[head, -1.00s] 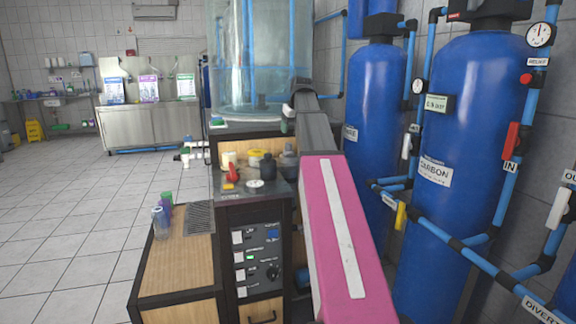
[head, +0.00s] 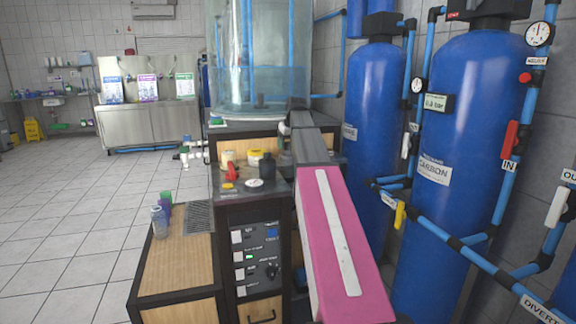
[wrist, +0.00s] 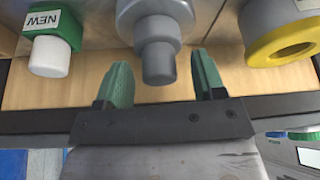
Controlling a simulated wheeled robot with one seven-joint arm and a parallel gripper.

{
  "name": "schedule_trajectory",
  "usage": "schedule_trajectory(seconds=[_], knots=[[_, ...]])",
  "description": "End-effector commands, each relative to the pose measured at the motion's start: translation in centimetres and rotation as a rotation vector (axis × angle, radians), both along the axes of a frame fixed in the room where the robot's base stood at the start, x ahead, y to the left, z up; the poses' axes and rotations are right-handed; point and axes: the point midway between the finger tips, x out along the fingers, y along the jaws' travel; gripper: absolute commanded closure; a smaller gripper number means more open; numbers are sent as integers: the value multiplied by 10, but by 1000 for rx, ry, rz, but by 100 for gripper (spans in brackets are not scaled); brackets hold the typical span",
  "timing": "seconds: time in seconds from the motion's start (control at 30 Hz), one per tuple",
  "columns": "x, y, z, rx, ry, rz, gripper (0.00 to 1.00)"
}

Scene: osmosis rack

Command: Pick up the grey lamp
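In the wrist view, a grey stepped cylinder (wrist: 158,28), which looks like the grey lamp, is at top centre with its narrow end towards me. My gripper (wrist: 161,68) is open. Its two green fingers are on either side of that narrow end, with visible gaps on both sides. Whether the lamp lies fully between the fingers in depth, I cannot tell. In the head view, my arm covers part of the bench, and I cannot make out the gripper or the lamp clearly.
A green item (wrist: 52,28) labelled NEW with a white cap is left of the lamp. A yellow-and-grey piece (wrist: 284,42) is to its right. In the head view, a black jar (head: 267,168) and red item (head: 232,172) stand on the bench; blue tanks (head: 462,140) are at right.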

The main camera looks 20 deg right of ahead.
Motion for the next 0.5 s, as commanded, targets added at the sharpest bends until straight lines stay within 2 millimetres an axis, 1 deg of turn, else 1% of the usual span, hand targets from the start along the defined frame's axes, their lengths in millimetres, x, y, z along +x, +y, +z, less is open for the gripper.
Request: schedule_trajectory(seconds=[0.03, 0.07, 0.1, 0.13, 0.5], knots=[[0, 0, 0, 0, 0, 0, 50], [0, 0, 0, 0, 0, 0, 60], [0, 0, 0, 0, 0, 0, 73], [0, 0, 0, 0, 0, 0, 80], [0, 0, 1, 0, 0, 0, 80]])
